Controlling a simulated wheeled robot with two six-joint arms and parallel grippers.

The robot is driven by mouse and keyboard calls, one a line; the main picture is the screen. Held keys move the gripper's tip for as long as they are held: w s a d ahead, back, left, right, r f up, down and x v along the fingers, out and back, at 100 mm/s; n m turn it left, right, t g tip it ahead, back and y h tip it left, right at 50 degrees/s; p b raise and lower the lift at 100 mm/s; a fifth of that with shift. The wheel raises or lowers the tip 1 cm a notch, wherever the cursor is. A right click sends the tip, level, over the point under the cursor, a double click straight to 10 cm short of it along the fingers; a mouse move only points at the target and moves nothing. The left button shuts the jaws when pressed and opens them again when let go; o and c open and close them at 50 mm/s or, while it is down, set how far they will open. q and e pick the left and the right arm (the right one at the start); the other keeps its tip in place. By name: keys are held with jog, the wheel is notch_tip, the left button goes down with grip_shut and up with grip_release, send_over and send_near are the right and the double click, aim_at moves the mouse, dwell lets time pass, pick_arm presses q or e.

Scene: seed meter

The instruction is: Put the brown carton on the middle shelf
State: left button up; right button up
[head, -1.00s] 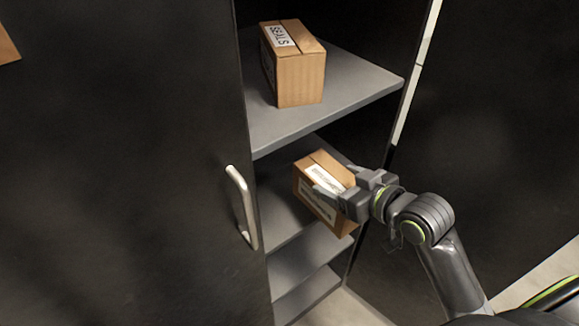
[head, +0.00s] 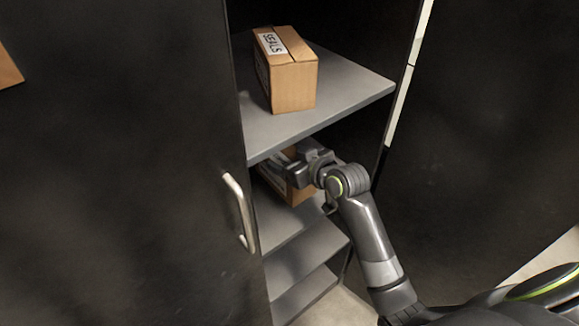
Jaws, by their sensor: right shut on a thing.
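The brown carton (head: 301,195) is in my right gripper (head: 290,168), which is shut on it. The carton is inside the cabinet, below the upper shelf and over the middle shelf (head: 285,224). The gripper and the upper shelf's edge hide much of it. I cannot tell whether its underside touches the shelf. My left gripper is not in view.
Another brown carton labelled SEALS (head: 292,84) stands on the upper shelf (head: 350,88). A lower shelf (head: 305,292) is empty where it shows. A dark door with a handle (head: 238,212) stands at the left, and a dark panel (head: 480,130) at the right.

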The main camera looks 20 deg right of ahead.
notch_tip(320, 180, down, 3)
jog(key=shift+r, duration=0.1)
jog(key=shift+w+a, duration=0.1)
jog(key=shift+w, duration=0.1)
jog(key=shift+f, duration=0.2)
jog(key=shift+f, duration=0.2)
jog(key=o, duration=1.8)
